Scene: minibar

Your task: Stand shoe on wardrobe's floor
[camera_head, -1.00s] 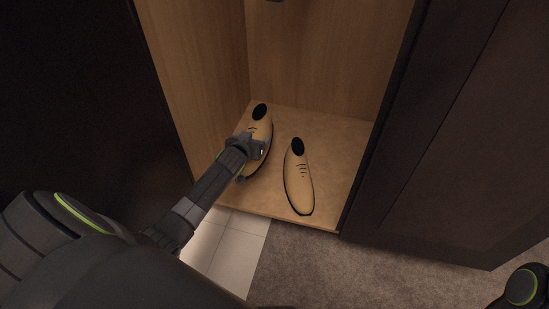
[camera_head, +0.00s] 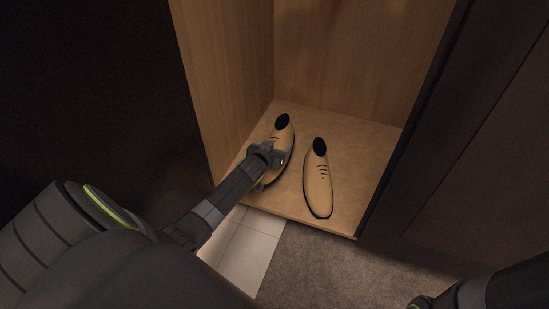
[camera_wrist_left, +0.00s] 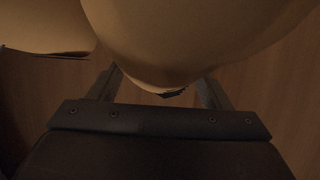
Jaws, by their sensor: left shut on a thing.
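Two tan shoes with black openings are inside the wardrobe, on or just over its wooden floor (camera_head: 350,150). The left shoe (camera_head: 284,136) is partly hidden by my left gripper (camera_head: 268,157), which is shut on its near end. That shoe fills the top of the left wrist view (camera_wrist_left: 190,35), between the two fingers. Whether its sole touches the floor I cannot tell. The right shoe (camera_head: 318,180) stands on the floor beside it, apart from it, and a shoe edge shows at the left of the wrist view (camera_wrist_left: 45,25). My right gripper cannot be made out; part of my right arm shows at the lower right.
The wardrobe's left wall (camera_head: 225,80) is close to the held shoe. A dark panel (camera_head: 440,120) bounds the right side. Bare floor lies right of the right shoe. White tiles (camera_head: 245,250) and grey carpet (camera_head: 320,265) lie in front.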

